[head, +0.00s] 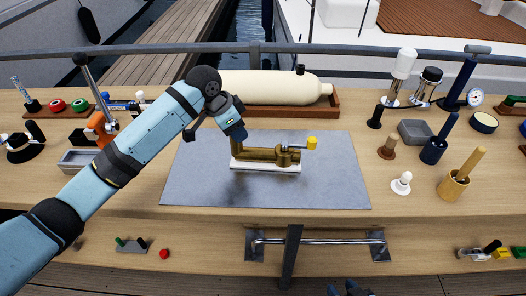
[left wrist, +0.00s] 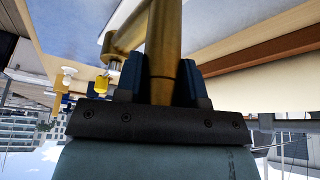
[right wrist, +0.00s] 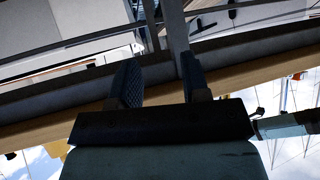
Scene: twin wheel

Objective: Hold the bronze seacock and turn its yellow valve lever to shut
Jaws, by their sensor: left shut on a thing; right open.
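The bronze seacock (head: 262,155) lies on a white base (head: 265,167) on the grey mat (head: 335,180). Its lever with a yellow end (head: 311,143) points to the right. My left gripper (head: 238,138) is shut on the upright bronze pipe at the seacock's left end. In the left wrist view the pipe (left wrist: 163,50) stands between the two fingers, and the yellow lever end (left wrist: 102,84) shows to the left. My right gripper (right wrist: 158,85) is open and empty, away from the seacock. In the head view only its top shows at the bottom edge (head: 350,289).
A cream cylinder (head: 265,87) in a wooden cradle lies behind the mat. Several tools and pots, among them a wooden mortar (head: 453,187) and a white bulb-shaped piece (head: 401,184), stand to the right. A metal rail (head: 320,241) runs along the front. The mat's right part is clear.

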